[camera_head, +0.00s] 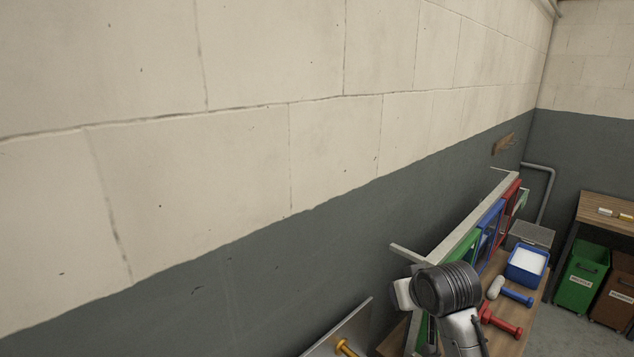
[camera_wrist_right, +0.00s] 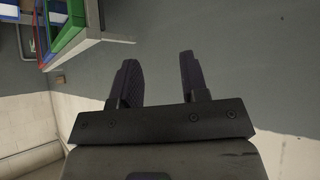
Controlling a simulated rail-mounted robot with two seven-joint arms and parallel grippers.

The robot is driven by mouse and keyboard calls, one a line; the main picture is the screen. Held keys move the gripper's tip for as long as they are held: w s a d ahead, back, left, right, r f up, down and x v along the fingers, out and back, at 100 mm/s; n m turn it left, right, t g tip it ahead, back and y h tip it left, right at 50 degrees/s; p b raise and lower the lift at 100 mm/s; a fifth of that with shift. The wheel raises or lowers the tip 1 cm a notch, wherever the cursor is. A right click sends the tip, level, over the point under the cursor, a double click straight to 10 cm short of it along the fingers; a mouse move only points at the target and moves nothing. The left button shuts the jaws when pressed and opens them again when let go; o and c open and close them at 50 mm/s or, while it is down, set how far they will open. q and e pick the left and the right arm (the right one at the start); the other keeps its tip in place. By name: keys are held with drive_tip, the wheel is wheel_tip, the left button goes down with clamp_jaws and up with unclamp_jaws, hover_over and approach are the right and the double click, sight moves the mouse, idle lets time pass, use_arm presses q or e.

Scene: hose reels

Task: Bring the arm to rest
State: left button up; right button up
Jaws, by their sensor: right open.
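One arm of mine (camera_head: 448,290) rises from the bottom of the head view, in front of the workbench and the frame of coloured panels. Its dark rounded wrist part hides some of the bench. In the right wrist view my right gripper (camera_wrist_right: 160,72) has its two dark fingers well apart, with nothing between them. My left gripper is in neither view.
A bench (camera_head: 505,340) carries a blue bin (camera_head: 526,266), a blue dumbbell-like piece (camera_head: 517,297) and red ones (camera_head: 501,321). A panel frame (camera_head: 465,245) stands along the wall. Green (camera_head: 580,277) and brown (camera_head: 613,297) bins stand at the right.

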drive_tip(key=s+r+t+p, duration=0.1)
drive_tip(key=s+r+t, duration=0.2)
drive_tip(key=s, duration=0.2)
drive_tip(key=s+d+f+g+p, duration=0.1)
drive_tip(key=s+f+g+p, duration=0.1)
drive_tip(key=s+f, duration=0.7)
drive_tip(key=s+d+f+g+p, duration=0.1)
drive_tip(key=s+f, duration=0.8)
drive_tip(key=s, duration=0.9)
drive_tip(key=s+d+f+g+h+p, duration=0.1)
drive_tip(key=s+f+g+p, duration=0.2)
drive_tip(key=s, duration=1.1)
wheel_tip(320, 180, down, 6)
drive_tip(key=shift+s+r+g+p, duration=0.15)
drive_tip(key=shift+g+p, duration=0.25)
drive_tip(key=shift+g, duration=0.7)
